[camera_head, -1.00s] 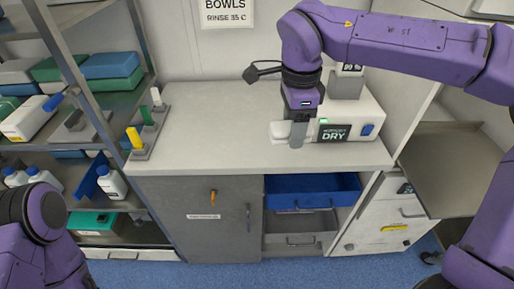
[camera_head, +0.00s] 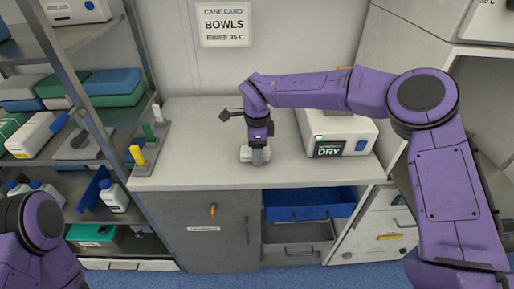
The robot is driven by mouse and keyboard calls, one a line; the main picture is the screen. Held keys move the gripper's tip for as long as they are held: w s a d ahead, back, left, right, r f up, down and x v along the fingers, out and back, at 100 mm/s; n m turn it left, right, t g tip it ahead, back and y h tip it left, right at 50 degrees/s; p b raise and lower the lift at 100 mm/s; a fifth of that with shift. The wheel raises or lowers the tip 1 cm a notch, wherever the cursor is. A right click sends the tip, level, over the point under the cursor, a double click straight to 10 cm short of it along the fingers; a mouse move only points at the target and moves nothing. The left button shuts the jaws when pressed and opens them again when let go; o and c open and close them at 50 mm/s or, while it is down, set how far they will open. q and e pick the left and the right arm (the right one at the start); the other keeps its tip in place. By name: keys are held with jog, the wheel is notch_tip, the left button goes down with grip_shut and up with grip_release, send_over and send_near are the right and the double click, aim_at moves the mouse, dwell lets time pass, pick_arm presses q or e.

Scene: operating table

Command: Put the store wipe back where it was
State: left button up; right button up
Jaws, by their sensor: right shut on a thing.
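My right gripper (camera_head: 257,156) points down low over the left-middle part of the white counter. It is shut on a small pale thing (camera_head: 245,154), which looks like the wipe; my fingers cover part of it. I cannot tell whether the pale thing touches the counter top. My left arm shows only at the lower left, and its gripper is out of view.
The white counter (camera_head: 195,130) is mostly clear. A white unit labelled DRY (camera_head: 352,133) stands at its right. A rack with yellow, green and white pieces (camera_head: 147,158) stands at its left edge. A blue drawer (camera_head: 310,204) is open below. Shelves (camera_head: 75,172) stand left.

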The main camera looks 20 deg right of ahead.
jog(key=shift+f, duration=0.2)
jog(key=o, duration=0.9)
notch_tip(320, 180, up, 12)
jog(key=shift+r+b, duration=0.2)
jog(key=shift+b, duration=0.15)
